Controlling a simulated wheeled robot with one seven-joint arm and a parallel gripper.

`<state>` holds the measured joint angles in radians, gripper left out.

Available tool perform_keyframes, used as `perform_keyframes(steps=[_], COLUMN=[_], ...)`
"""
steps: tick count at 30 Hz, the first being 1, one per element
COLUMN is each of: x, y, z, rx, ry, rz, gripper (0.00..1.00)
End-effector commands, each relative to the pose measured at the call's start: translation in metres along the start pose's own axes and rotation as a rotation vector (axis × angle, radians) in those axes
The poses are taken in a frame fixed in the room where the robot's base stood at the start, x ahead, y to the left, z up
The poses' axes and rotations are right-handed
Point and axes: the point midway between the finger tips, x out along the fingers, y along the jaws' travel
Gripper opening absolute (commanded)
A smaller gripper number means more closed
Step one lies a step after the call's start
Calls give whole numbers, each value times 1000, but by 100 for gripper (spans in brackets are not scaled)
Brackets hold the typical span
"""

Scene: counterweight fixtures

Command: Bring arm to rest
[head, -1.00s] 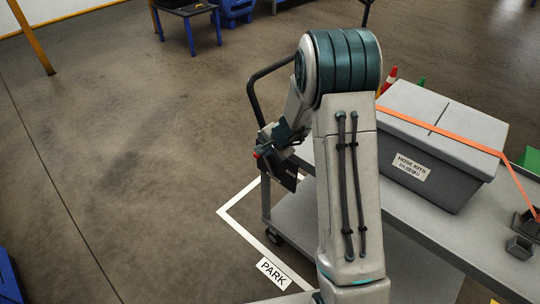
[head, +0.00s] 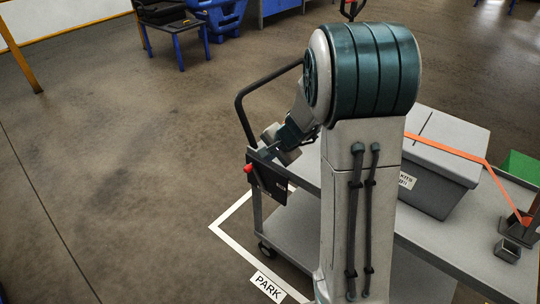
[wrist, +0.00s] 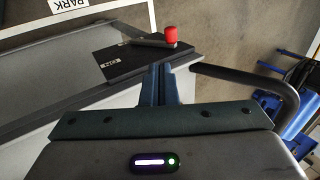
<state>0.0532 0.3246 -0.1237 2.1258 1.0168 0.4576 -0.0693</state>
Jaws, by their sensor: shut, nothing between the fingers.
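My arm stands upright in the head view, its large teal-banded joint at the top and its forearm folded down behind it on the left. My gripper (wrist: 160,70) is shut and empty, its two blue-grey fingers together in the wrist view. Ahead of the fingertips is a black panel (wrist: 130,62) with a red knob (wrist: 171,36) at the cart's end. The panel (head: 268,181) and knob (head: 248,168) also show in the head view, close below the wrist. I cannot tell whether the fingers touch the panel.
Open floor is at left.

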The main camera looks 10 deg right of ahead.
Motion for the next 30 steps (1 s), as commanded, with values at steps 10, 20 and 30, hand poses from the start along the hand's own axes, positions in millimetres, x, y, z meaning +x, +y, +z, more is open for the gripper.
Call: perform_keyframes(steps=[10, 20, 30], x=[-10, -97, -177], y=[-3, 11, 78], z=[9, 86, 142], rx=[-40, -416, -816], ry=[-11, -99, -102], rz=[-2, 51, 236], gripper=[0, 0, 0])
